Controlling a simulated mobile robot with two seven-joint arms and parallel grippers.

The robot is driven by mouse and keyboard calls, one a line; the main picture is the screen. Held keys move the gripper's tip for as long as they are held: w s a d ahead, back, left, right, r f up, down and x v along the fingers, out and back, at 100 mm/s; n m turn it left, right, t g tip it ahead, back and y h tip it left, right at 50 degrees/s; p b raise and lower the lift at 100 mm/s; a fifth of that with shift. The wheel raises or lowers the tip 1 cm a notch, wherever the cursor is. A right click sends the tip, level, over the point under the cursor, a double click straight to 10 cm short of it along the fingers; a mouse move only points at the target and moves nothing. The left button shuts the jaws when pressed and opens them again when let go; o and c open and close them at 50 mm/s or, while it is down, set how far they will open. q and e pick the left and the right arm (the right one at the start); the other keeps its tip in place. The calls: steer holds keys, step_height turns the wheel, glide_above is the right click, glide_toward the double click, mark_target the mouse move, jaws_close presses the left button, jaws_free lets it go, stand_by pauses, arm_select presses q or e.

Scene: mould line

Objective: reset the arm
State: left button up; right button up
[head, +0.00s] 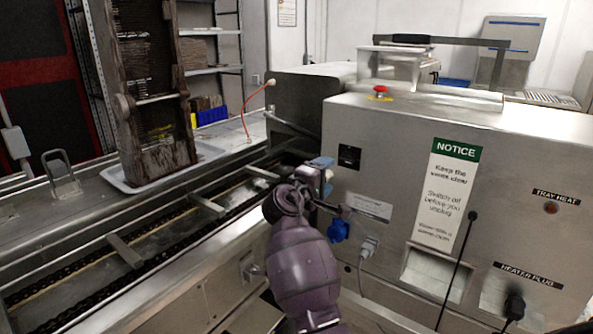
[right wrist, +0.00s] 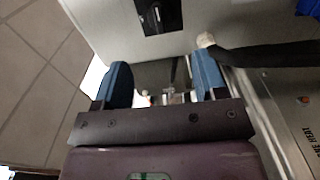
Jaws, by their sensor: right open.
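My right arm (head: 300,265) rises from the bottom of the head view in front of the steel machine. My right gripper (head: 322,170) is beside the machine's left front edge, above the chain conveyor's near side. In the right wrist view the right gripper (right wrist: 163,84) shows two blue fingertips spread apart with nothing held between them. A pale surface with a black fitting (right wrist: 158,15) lies beyond the fingers. My left gripper is in neither view.
The steel machine (head: 400,130) carries a notice label (head: 447,190), a blue connector (head: 338,230), a grey plug (head: 368,246) and a black plug (head: 514,305). A chain conveyor (head: 130,250) runs along the left. A brown mould rack (head: 150,90) stands on a white tray (head: 118,182).

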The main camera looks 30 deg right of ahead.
steer(key=s+a+f+n+t+y, duration=0.1)
steer(key=s+a+f+t+y, duration=0.2)
steer(key=f, duration=0.5)
steer(key=s+f+y, duration=0.3)
steer(key=s+f, duration=0.1)
steer(key=f, duration=0.4)
steer(key=s+a+f+n+t+y, duration=0.15)
steer(key=s+f+y, duration=0.25)
steer(key=f, duration=0.4)
steer(key=s+a+f+m+y, duration=0.3)
steer(key=s+a+f, duration=0.2)
steer(key=s, duration=0.4)
steer(key=s+a+f+m+y, duration=0.3)
steer(key=s+f, duration=0.3)
steer(key=s, duration=0.4)
steer(key=shift+a, duration=0.9)
